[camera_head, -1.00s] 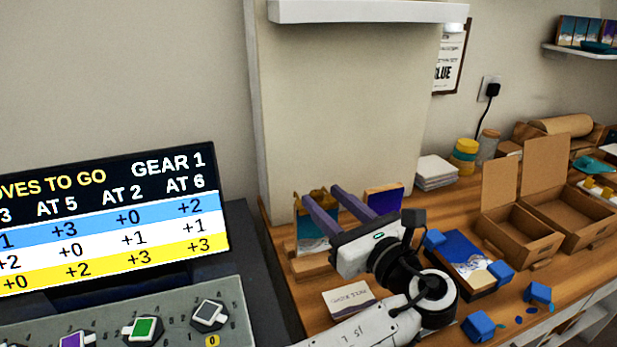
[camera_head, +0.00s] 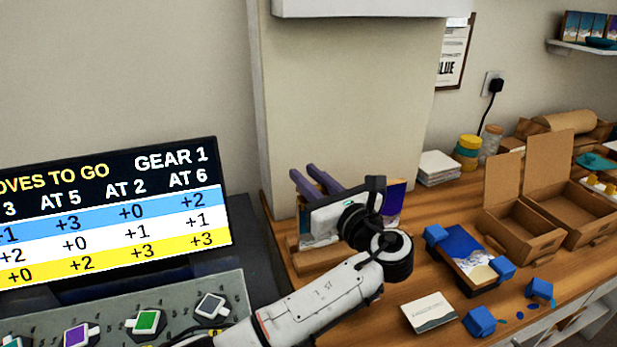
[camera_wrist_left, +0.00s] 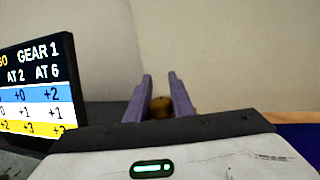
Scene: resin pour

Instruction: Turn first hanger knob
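A grey control panel (camera_head: 185,295) at the lower left carries a green knob (camera_head: 146,322), a purple knob (camera_head: 76,336) and a dark grey knob (camera_head: 211,307). I cannot tell which knob, if any, is the hanger knob. My left gripper (camera_head: 317,178) is right of the panel, in front of the pale upright board, with its two purple fingers parallel and apart. In the left wrist view the fingers (camera_wrist_left: 160,85) show a gap, with a blurred brown-gold thing (camera_wrist_left: 161,104) seen between and behind them; no grip on it shows. My right gripper is not in view.
A screen (camera_head: 110,210) reading "GEAR 1" stands behind the panel. Under my left arm is a wooden table (camera_head: 380,325) with a blue picture on blue blocks (camera_head: 468,258), a card (camera_head: 430,312) and loose blocks. Open cardboard boxes (camera_head: 522,232) stand at the right.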

